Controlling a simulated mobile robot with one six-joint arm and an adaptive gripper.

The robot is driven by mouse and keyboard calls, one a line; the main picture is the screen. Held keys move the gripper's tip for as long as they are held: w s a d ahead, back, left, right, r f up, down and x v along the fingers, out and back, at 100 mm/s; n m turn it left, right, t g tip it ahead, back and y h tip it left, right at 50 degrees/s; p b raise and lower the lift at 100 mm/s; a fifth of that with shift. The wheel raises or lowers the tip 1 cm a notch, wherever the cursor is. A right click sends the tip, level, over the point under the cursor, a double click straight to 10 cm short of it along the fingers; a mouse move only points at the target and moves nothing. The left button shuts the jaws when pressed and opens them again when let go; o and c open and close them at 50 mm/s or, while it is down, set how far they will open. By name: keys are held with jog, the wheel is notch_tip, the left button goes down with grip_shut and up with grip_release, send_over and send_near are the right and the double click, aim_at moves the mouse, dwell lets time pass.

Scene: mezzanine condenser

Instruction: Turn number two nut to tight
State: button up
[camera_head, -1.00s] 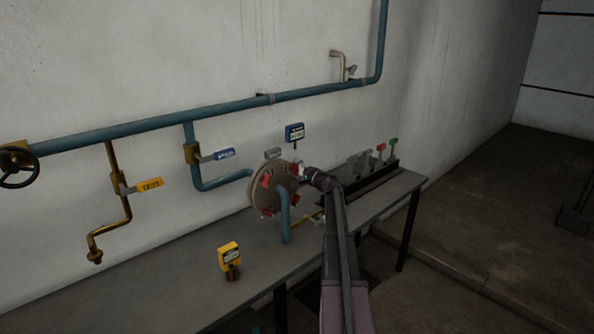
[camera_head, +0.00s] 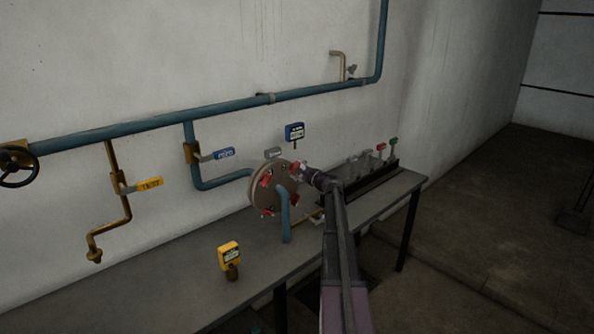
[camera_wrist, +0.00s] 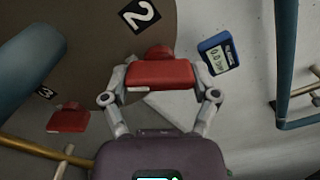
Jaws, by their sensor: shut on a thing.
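In the head view my gripper (camera_head: 304,172) reaches the upper right of the flange (camera_head: 262,190). Another red nut (camera_wrist: 68,118), beside the "3" label (camera_wrist: 45,91), shows at the lower left of the wrist view. More red nuts sit around the flange in the head view.
A blue pipe (camera_head: 284,220) stands in front of the flange. A blue digital gauge (camera_head: 295,132) is just above it. A yellow gauge (camera_head: 229,256) stands on the bench (camera_head: 190,285). A dark rack (camera_head: 365,183) with tagged items lies right of the flange.

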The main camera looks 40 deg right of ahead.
jog(key=shift+d+r, duration=0.1)
jog(key=o, duration=1)
jog(key=shift+s, duration=0.15)
jog(key=s, duration=1.1)
jog(key=shift+s+d, duration=0.35)
jog(key=shift+d, duration=0.1)
